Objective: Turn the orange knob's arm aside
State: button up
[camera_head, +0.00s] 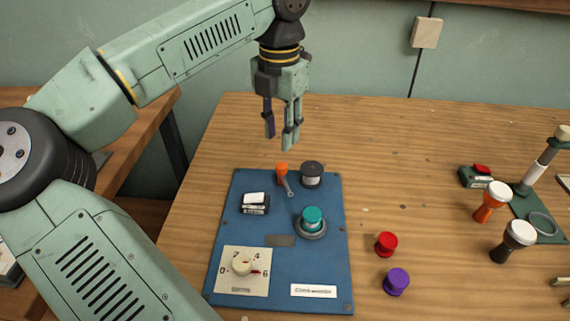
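The orange knob (281,167) stands near the back edge of a blue panel (265,212) on the wooden table. Its grey arm (288,186) slants forward and slightly right from the knob, toward the teal button. My gripper (279,142) hangs fingers-down above and behind the knob, apart from it. Its fingers are spread with nothing between them.
The panel also bears a dark round knob (312,172) close right of the orange one, a white rocker switch (254,202), a teal button (312,219) and a cream dial (242,264). Red (386,243) and purple (396,281) pieces stand right of the panel.

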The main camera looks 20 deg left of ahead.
aim_at(282, 165)
notch_tip(282, 165, down, 8)
jog(key=b, duration=0.5)
jog(key=shift+d, duration=0.1)
grip_shut()
